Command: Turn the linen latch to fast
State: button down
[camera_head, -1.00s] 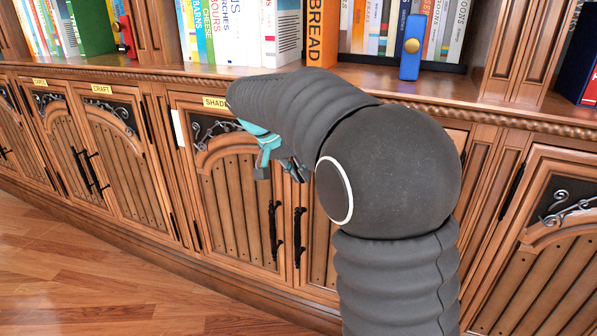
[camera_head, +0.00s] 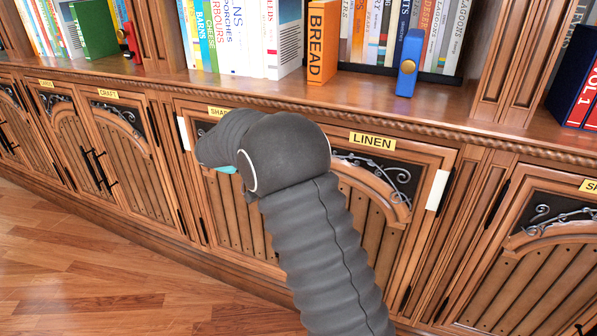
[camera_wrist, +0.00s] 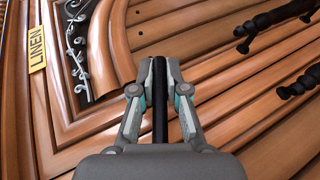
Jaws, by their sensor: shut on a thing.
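The yellow LINEN label (camera_head: 372,141) sits above the linen door (camera_head: 395,215) in the head view. It also shows at the left of the wrist view (camera_wrist: 37,44). My gripper (camera_wrist: 163,68) points at the door front near the arched moulding, with its fingers close together. A narrow dark piece, seemingly the linen latch (camera_wrist: 160,100), shows between the fingers. Its shape and how far it is turned cannot be made out. In the head view my arm hides the latch and nearly all of my gripper; only a bit of teal shows.
Two black door handles (camera_wrist: 278,18) lie to the right in the wrist view. A shelf of books with an orange BREAD book (camera_head: 322,42) and a blue block (camera_head: 409,64) stands above. The wooden floor (camera_head: 110,280) is clear.

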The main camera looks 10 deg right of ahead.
jog(key=h+p, duration=0.1)
jog(key=h, duration=0.1)
jog(key=n+g+h+p, duration=0.1)
jog(key=h, duration=0.1)
jog(key=shift+f+n, duration=0.15)
jog(key=shift+n, duration=0.15)
jog(key=shift+h, duration=0.4)
jog(key=c, duration=1.2)
grip_release()
jog(key=shift+a, duration=0.1)
jog(key=shift+g, duration=0.4)
